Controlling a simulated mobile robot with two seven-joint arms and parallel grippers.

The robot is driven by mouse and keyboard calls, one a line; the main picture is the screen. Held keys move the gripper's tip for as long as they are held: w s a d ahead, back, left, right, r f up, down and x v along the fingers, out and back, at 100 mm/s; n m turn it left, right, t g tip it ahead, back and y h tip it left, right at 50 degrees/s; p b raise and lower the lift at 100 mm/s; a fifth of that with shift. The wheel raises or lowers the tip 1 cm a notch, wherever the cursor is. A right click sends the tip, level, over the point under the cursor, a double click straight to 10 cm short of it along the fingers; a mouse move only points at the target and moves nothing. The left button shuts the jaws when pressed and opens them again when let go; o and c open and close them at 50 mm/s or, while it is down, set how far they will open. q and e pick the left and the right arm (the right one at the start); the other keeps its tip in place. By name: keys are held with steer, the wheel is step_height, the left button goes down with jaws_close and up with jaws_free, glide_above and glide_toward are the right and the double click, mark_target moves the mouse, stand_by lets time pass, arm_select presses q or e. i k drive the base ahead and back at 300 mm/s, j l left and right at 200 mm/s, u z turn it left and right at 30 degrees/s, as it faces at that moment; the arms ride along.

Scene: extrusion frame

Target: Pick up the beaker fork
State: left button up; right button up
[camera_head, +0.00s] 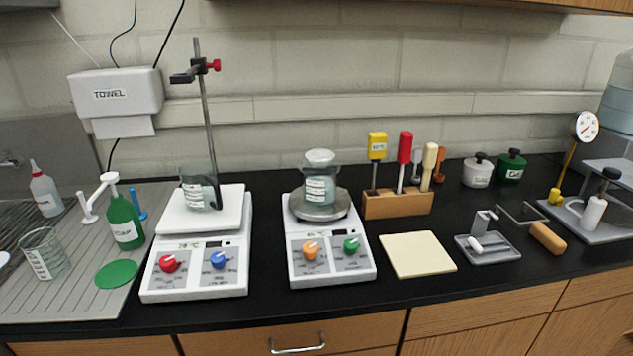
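What looks like the beaker fork lies on the black bench at the right, with a tan handle (547,238) toward the front and a thin U-shaped dark metal frame (520,213) behind it. I cannot tell for certain that the frame and handle are joined. It lies between a small grey tray and a grey platform. Neither of my grippers shows in this view.
A grey tray (487,249) with a small white stand is close left of the fork. A grey platform (600,229) with a dial gauge (586,126) is to its right. Two hotplates (197,280) (331,266) hold beakers. A wooden tool block (397,205) and cream pad (417,254) stand mid-bench.

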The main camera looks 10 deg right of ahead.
mark_target(543, 235)
steer(key=z, duration=1.45)
steer(key=i+l+u, duration=0.1)
steer(key=u, duration=0.85)
steer(key=l+u, duration=0.7)
steer(key=l, duration=0.15)
steer(key=l+u, duration=0.3)
steer(key=l, duration=0.65)
steer(key=k, duration=0.05)
